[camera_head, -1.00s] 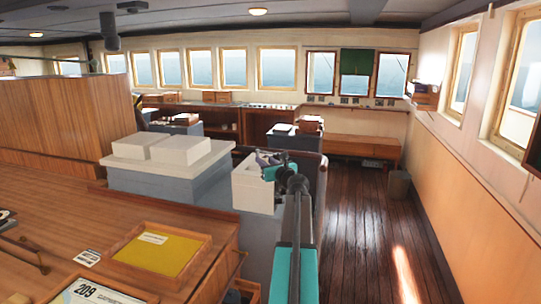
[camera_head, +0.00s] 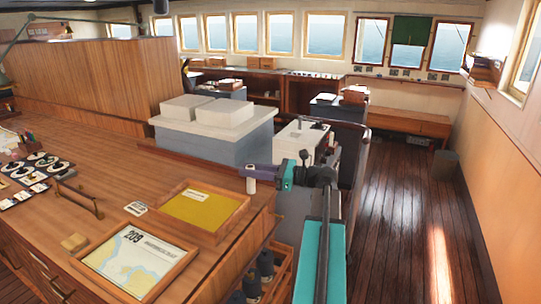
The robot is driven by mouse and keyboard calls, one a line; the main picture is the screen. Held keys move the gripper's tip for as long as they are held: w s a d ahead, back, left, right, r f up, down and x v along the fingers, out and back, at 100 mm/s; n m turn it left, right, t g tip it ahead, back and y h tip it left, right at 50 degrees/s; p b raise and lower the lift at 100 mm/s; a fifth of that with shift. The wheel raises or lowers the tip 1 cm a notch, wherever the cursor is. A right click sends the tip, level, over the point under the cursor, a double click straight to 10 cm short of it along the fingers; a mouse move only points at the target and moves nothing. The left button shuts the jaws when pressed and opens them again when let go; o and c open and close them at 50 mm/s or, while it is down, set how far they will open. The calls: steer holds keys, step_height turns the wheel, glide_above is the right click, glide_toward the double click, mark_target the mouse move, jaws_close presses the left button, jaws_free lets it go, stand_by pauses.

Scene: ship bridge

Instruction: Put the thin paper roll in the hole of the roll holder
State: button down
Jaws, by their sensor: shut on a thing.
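My gripper (camera_head: 249,172) is over the right edge of the wooden chart table (camera_head: 132,184). It is shut on a small pale piece, which I take to be the thin paper roll (camera_head: 251,186), hanging just below the fingers. Its full length is not clear. Below, at the table's right side, a wooden rack (camera_head: 284,268) holds several dark cylinders and looks like the roll holder. Its holes are too small to make out, and the roll is apart from it. My teal arm hides part of the space right of the rack.
A framed chart (camera_head: 134,262) and a yellow-bottomed tray (camera_head: 205,210) lie on the table near its right end. A grey cabinet with white boxes (camera_head: 215,130) stands behind. The dark plank floor (camera_head: 392,215) to the right is open.

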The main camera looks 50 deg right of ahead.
steer(key=s+a+f+n+g+y, duration=0.1)
steer(key=a+f+n+g+y, duration=0.2)
steer(key=a, duration=1)
steer(key=n+g+y, duration=0.2)
steer(key=shift+s+a+g+y, duration=0.15)
steer(key=shift+s+g+y, duration=0.15)
steer(key=shift+s+y, duration=0.1)
